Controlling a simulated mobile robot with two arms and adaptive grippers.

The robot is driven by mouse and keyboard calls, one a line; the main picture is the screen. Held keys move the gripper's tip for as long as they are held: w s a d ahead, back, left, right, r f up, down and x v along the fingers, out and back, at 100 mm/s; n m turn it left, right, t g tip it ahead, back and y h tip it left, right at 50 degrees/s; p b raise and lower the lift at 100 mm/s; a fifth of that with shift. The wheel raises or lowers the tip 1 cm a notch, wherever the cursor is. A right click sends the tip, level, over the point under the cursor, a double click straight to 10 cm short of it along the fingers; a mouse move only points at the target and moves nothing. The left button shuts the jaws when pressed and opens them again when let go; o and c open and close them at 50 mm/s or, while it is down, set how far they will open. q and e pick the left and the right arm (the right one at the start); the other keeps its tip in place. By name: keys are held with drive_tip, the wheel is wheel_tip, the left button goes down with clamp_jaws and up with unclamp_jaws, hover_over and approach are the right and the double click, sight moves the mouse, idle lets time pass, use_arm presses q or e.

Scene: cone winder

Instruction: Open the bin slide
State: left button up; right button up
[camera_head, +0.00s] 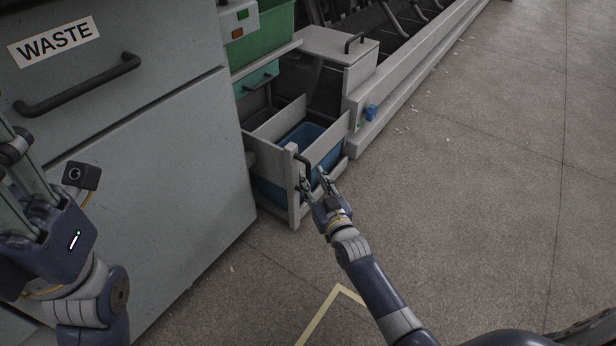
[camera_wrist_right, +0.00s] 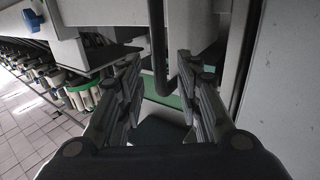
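The bin slide (camera_head: 293,188) is a low grey frame with side rails at the foot of the machine. A blue bin (camera_head: 304,135) sits inside it and shows from above, between the rails. A dark upright bar handle (camera_head: 303,160) is on the slide's front; it also shows in the right wrist view (camera_wrist_right: 158,48). My right gripper (camera_head: 312,180) is at this handle. In the wrist view its fingers are spread, with the handle's lower end between them and gaps visible on both sides. My left gripper (camera_head: 22,165) is at the left edge, away from the slide, its fingertips partly cut off.
A large grey cabinet (camera_head: 190,150) with a WASTE label (camera_head: 54,42) and bar handle (camera_head: 78,85) stands left of the slide. A green bin (camera_head: 265,35) is above. A long machine rail (camera_head: 400,80) runs back right. The floor (camera_head: 480,190) on the right is open.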

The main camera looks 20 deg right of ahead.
sight(309, 174)
drive_tip(key=shift+w+a+b, duration=0.2)
drive_tip(key=shift+w+b, duration=0.6)
drive_tip(key=shift+w, duration=1.2)
clamp_jaws()
